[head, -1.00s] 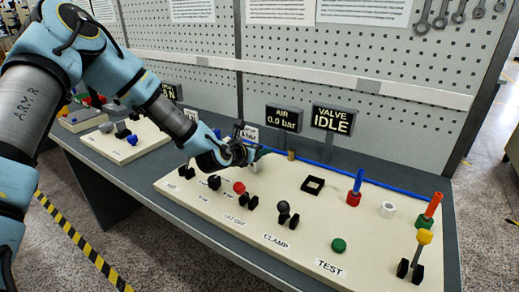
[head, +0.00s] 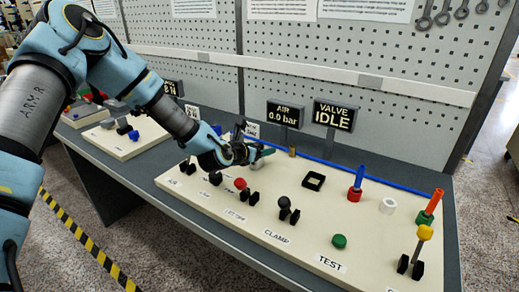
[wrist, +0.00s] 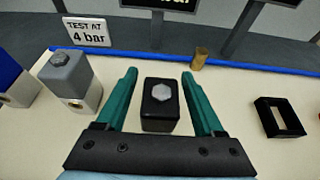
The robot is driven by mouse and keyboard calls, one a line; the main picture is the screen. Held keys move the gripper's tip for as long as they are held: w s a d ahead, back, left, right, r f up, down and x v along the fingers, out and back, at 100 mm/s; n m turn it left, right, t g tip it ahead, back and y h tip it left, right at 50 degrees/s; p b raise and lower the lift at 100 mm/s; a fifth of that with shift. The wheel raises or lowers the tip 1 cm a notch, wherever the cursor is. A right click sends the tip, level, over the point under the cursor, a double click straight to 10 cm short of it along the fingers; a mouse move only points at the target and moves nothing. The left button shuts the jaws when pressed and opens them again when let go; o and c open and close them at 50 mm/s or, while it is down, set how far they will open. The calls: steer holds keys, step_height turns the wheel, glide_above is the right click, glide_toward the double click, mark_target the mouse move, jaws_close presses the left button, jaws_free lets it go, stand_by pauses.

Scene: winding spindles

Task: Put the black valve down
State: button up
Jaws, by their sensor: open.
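The black valve (wrist: 160,105), a dark block with a grey hexagonal top, shows in the wrist view between my gripper's green fingers. It appears to stand upright on the cream board (wrist: 235,95). My gripper (wrist: 160,88) is open, with a gap on each side of the valve. In the head view my gripper (head: 262,154) is low over the back left part of the board, and I cannot make out the valve there. An empty black square frame (wrist: 280,118) lies on the board to the right; it also shows in the head view (head: 313,181).
A grey-topped block (wrist: 70,78) and a blue block (wrist: 10,78) stand left of my gripper. A brass post (wrist: 199,59) stands behind it to the right. Levers and knobs, including a red one (head: 240,184), line the front. Signs, one reading VALVE IDLE (head: 334,115), stand behind.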

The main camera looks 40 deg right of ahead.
steer(key=shift+r, duration=0.3)
steer(key=b+v, duration=0.3)
steer(key=v, duration=0.9)
steer(key=shift+f+b, duration=0.2)
steer(key=shift+b, duration=0.2)
